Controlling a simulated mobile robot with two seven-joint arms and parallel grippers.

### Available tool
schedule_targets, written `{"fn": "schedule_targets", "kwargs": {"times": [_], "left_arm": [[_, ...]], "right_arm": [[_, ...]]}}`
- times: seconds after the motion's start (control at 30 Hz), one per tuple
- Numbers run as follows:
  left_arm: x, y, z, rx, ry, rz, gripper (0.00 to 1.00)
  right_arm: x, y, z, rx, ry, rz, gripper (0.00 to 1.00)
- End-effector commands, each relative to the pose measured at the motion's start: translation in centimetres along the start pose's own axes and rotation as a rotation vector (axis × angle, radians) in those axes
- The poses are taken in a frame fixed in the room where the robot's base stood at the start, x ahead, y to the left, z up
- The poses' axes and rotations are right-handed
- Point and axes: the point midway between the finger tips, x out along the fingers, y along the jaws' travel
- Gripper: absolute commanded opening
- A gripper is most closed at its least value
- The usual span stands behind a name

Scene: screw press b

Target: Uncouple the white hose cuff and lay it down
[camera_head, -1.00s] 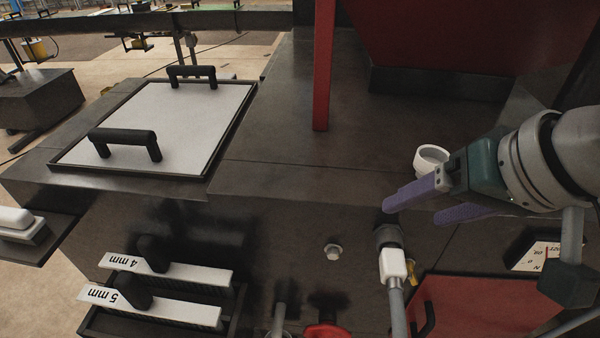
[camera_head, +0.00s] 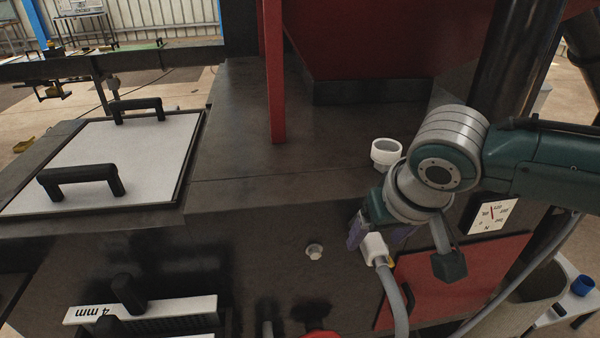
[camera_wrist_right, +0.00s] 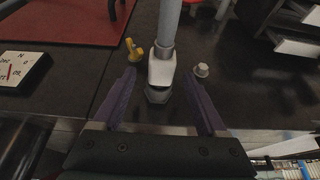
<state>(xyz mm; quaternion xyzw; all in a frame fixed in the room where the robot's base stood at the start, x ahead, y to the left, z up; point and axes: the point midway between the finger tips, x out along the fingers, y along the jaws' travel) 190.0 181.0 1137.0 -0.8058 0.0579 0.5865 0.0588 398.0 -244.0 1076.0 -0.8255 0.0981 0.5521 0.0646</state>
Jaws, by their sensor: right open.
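The white hose cuff (camera_head: 374,248) sits on the front face of the dark machine, with a grey hose (camera_head: 397,305) running down from it. In the right wrist view the cuff (camera_wrist_right: 162,72) meets a dark fitting (camera_wrist_right: 158,95); it looks coupled to it. My right gripper (camera_head: 378,232) is at the cuff, pointing down at the machine's front. In the wrist view its purple fingers (camera_wrist_right: 160,76) are open, one on each side of the cuff with visible gaps. My left gripper is not in view.
A yellow lever (camera_wrist_right: 134,50) is close beside the cuff, and a pale hex bolt (camera_head: 314,251) protrudes nearby. A white round cup (camera_head: 386,150) stands on the ledge behind my wrist. A red panel (camera_head: 470,275) and gauge (camera_head: 492,213) are right. The ledge's middle is clear.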

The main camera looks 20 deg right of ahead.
Motion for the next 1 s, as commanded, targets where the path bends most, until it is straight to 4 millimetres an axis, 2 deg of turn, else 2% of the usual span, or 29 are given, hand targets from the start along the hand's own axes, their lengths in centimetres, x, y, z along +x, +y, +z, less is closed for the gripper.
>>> {"fn": "schedule_targets", "kwargs": {"times": [0.37, 1.0], "left_arm": [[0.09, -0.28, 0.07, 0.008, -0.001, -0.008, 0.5], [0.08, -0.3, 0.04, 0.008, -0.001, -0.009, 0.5]], "right_arm": [[0.46, -0.05, -0.03, 0.0, 0.001, -0.002, 0.74], [0.45, -0.02, -0.01, 0.0, 0.0, -0.001, 0.02]]}}
